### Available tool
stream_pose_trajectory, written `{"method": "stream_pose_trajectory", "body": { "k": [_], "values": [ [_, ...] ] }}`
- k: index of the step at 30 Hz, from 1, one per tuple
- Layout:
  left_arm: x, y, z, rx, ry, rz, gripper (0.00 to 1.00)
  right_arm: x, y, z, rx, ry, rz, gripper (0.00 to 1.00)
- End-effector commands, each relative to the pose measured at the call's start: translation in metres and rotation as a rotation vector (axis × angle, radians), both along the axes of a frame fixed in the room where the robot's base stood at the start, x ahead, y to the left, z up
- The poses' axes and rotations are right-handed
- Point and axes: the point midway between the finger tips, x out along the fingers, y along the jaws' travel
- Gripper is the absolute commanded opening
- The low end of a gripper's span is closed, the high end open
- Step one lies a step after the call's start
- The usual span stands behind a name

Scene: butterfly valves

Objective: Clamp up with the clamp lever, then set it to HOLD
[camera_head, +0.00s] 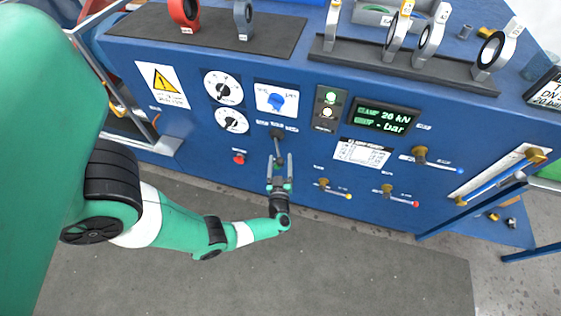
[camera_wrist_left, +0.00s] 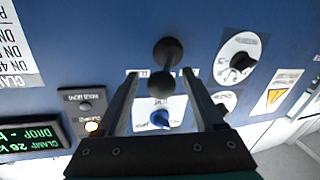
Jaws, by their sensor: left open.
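The clamp lever (camera_head: 277,135) is a dark lever with a ball end on the blue panel front, below a row of small labels. In the left wrist view the lever (camera_wrist_left: 168,52) shows a dark round base and a ball knob, lying near the gap between the fingertips. My left gripper (camera_head: 280,160) is open in front of the lever, its two fingers apart on either side of the lever's line; it also shows in the left wrist view (camera_wrist_left: 160,73). I cannot tell whether they touch it or which label it points to. The display (camera_head: 384,117) reads CLAMP 26 kN.
Small valve handles (camera_head: 337,188) sit lower right. Valve rings (camera_head: 430,40) stand on top. The floor (camera_head: 330,270) in front is clear.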

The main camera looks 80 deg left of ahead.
Motion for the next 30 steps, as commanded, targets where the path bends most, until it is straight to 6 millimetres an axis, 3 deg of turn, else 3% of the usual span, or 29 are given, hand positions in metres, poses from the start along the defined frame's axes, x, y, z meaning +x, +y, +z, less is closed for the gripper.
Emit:
{"method": "stream_pose_trajectory", "body": {
  "k": [5,19,24,30],
  "values": [
    [0.000,-0.009,0.001,-0.001,0.000,-0.003,0.70,0.000,0.000,0.003,0.000,0.000,0.000,0.50],
    [-0.013,-0.102,0.000,-0.001,0.000,-0.007,0.70,0.000,0.000,0.015,0.000,0.000,0.000,0.50],
    [-0.016,-0.114,0.000,-0.001,0.000,-0.001,0.70,0.000,0.000,0.016,0.000,0.000,0.000,0.50],
    [-0.017,-0.115,0.000,0.000,0.000,0.001,0.70,0.000,0.000,0.016,0.000,0.000,0.000,0.50]
  ]
}}
